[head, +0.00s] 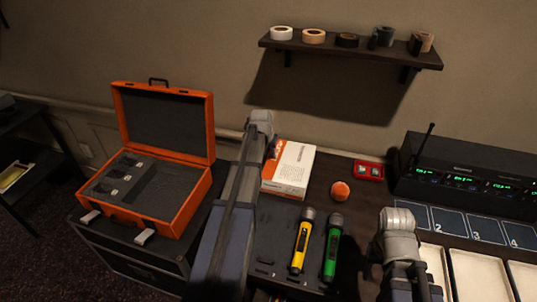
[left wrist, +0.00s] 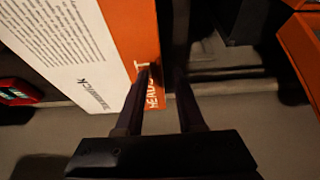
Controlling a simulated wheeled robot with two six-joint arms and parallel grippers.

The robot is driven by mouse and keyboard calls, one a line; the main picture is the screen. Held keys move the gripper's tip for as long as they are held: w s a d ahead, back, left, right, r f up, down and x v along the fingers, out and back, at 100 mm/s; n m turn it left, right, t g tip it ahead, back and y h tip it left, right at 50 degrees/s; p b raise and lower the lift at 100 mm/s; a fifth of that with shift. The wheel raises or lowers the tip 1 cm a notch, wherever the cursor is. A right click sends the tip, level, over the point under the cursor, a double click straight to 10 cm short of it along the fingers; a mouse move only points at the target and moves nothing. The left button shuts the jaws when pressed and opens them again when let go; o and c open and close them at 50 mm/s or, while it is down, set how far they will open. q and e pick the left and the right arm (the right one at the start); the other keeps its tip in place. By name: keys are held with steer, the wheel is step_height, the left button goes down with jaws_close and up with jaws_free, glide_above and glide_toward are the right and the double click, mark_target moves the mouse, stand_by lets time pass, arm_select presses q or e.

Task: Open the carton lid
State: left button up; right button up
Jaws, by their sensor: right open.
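The white and orange carton (head: 292,167) stands at the back of the desk, just right of my left arm, with its lid looking shut. In the left wrist view the carton (left wrist: 75,45) fills the upper left, showing a white printed face and an orange side with a small pale tab. My left gripper (head: 270,147) is at the carton's left side. Its fingers (left wrist: 162,75) are apart, one overlapping the orange side and the other beyond its edge; contact cannot be told. My right gripper (head: 372,268) is low over the desk, away from the carton, its fingers partly hidden.
An open orange case (head: 190,205) stands left of my left arm. Yellow (head: 301,245) and green (head: 332,252) microphones lie in front of the carton. An orange ball-like thing (head: 340,191), a red box (head: 369,171) and a black receiver (head: 465,170) are to the right. A shelf (head: 350,48) hangs above.

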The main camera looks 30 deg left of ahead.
arm_select(q)
jaws_close()
stand_by(1.3)
